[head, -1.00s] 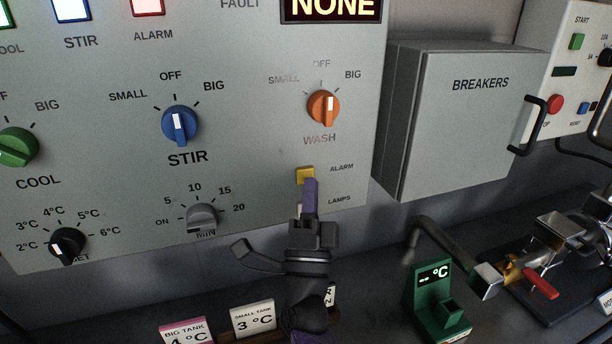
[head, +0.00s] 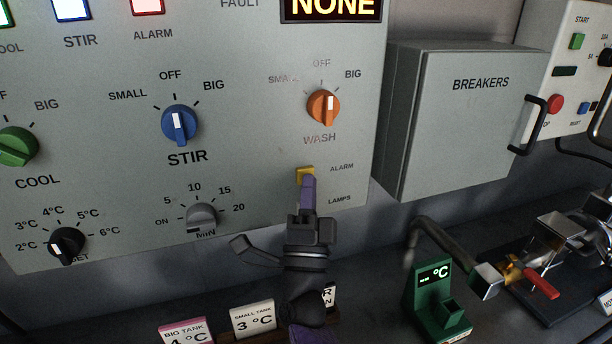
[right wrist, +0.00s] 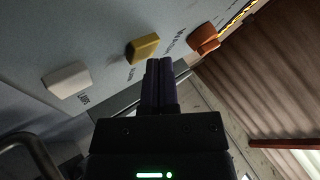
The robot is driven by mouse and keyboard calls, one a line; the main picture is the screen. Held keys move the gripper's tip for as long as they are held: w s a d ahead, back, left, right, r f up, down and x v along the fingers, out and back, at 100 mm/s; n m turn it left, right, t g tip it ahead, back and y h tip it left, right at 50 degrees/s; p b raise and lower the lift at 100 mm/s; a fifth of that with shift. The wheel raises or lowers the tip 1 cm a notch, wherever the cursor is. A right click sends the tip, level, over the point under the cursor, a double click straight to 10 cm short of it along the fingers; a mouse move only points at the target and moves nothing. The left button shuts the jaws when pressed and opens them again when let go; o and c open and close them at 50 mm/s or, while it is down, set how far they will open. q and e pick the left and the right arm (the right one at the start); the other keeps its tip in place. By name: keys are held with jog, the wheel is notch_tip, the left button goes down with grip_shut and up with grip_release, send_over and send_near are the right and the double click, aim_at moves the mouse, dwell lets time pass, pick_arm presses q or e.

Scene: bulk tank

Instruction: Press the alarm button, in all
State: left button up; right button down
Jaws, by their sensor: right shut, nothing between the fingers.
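The yellow alarm button (head: 305,173) is on the grey control panel, left of the word ALARM. It also shows in the right wrist view (right wrist: 143,49). My right gripper (head: 307,180) is shut and empty, its purple fingertips pointing up at the button and covering its lower part in the head view. In the right wrist view the shut fingertips (right wrist: 159,64) are just beside the button; I cannot tell whether they touch it. A red alarm lamp (head: 148,6) is lit at the panel's top. My left gripper is not in view.
The white lamps button (right wrist: 68,80) is near the alarm button. The orange wash knob (head: 323,107) is above it. The breakers box (head: 455,130) juts out to the right. A green thermometer stand (head: 436,310) and small tank cards (head: 253,319) stand below.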

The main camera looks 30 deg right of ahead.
jog(key=shift+w, duration=0.4)
dwell(0.6)
jog(key=shift+s+a+p, duration=0.15)
jog(key=shift+s+p, duration=0.15)
jog(key=shift+s, duration=0.5)
